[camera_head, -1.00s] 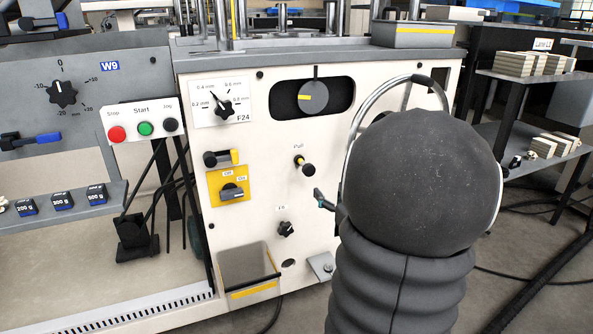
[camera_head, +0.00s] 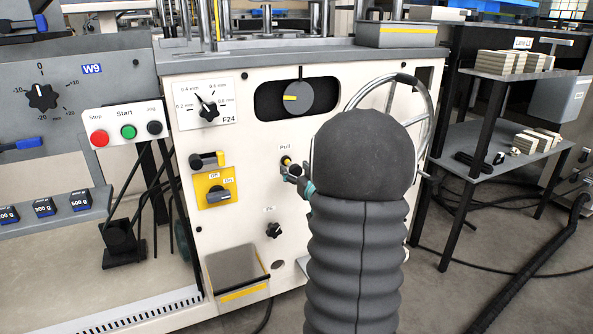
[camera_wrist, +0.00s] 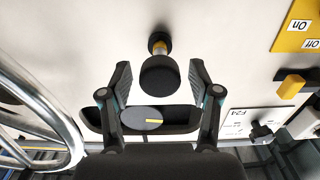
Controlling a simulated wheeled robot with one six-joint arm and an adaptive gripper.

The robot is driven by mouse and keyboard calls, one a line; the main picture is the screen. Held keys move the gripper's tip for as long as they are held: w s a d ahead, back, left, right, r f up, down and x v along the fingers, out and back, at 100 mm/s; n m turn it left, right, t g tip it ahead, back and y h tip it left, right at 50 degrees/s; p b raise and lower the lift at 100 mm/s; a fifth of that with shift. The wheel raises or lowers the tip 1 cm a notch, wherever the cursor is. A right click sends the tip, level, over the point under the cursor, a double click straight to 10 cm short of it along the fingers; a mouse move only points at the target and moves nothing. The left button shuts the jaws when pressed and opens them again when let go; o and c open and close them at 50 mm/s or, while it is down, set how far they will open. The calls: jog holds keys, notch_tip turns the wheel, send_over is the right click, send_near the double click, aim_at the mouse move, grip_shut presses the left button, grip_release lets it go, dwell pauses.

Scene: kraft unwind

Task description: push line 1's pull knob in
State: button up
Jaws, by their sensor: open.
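The pull knob (camera_head: 287,162) is a round black knob on a yellow shaft, on the cream front panel under the "Pull" label. In the wrist view the knob (camera_wrist: 159,76) stands out from the panel, with its yellow and metal shaft showing behind it. My gripper (camera_head: 297,179) is just in front of the knob, partly hidden by my arm in the head view. In the wrist view my gripper (camera_wrist: 160,68) is open, one finger on each side of the knob, with gaps between. Nothing is held.
A yellow-plated rotary switch (camera_head: 219,196) and a small black knob (camera_head: 273,230) are nearby on the panel. The gauge dial (camera_head: 298,97) is above. A metal handwheel (camera_head: 426,110) stands right of my arm. A grey bin (camera_head: 237,268) hangs below.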

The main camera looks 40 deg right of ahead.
aim_at(291, 164)
grip_shut()
jog(key=x, duration=0.3)
jog(key=shift+w+b, duration=0.25)
jog(key=shift+b, duration=0.05)
grip_release()
